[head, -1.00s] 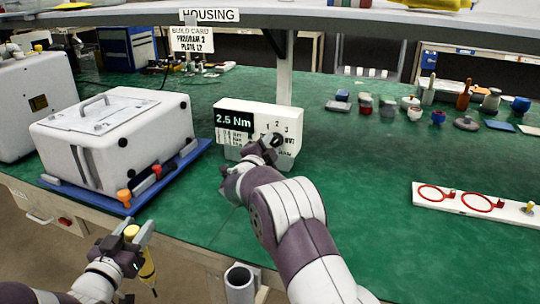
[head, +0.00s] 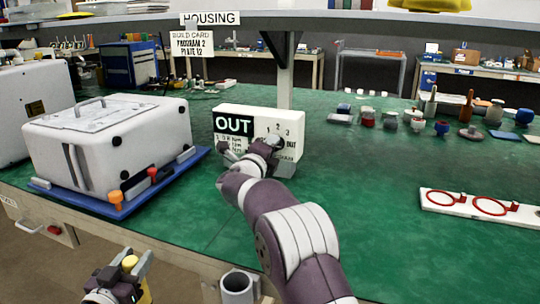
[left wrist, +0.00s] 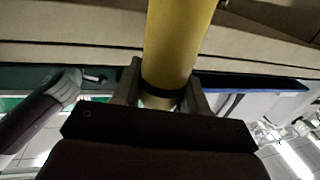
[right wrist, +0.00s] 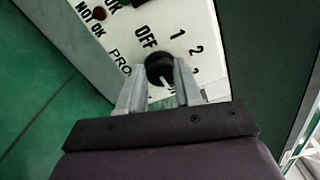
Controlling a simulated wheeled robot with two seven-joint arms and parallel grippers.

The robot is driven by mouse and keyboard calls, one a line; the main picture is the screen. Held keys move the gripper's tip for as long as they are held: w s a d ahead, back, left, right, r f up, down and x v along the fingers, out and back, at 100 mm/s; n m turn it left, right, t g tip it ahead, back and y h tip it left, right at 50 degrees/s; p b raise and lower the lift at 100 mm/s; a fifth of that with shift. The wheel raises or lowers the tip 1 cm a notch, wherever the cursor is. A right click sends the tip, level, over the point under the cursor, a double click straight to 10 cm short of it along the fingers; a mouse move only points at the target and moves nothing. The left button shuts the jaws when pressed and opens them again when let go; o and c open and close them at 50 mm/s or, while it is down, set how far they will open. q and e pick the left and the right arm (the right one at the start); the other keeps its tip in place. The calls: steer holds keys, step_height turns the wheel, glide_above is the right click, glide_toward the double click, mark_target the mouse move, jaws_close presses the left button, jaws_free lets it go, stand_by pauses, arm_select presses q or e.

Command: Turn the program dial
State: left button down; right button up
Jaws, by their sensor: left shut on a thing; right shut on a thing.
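The white control box (head: 230,116) stands on the green bench, and its display (head: 234,125) reads OUT. In the right wrist view the black program dial (right wrist: 160,68) sits on the panel among the marks OFF, 1, 2 and 3. My right gripper (head: 272,142) is at the dial and shut on it, with the fingers (right wrist: 158,85) on either side. The dial's pointer is partly hidden by the fingers. My left gripper (head: 132,270) is shut on a yellow-handled tool (left wrist: 175,45), low in front of the bench edge.
A build card (head: 191,43) reads PROGRAM 2, PLATE L2. A white housing (head: 100,140) stands on a blue tray (head: 75,200) at left. A white rack with red rings (head: 465,205) lies at right. Several small parts stand at the back right.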

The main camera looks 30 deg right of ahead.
steer(key=shift+f+m, duration=0.15)
steer(key=shift+m, duration=0.15)
stand_by(0.4)
steer(key=o, duration=1)
steer(key=shift+o, duration=0.2)
steer(key=shift+s, duration=0.1)
steer(key=v, duration=1.2)
steer(key=shift+p, duration=0.45)
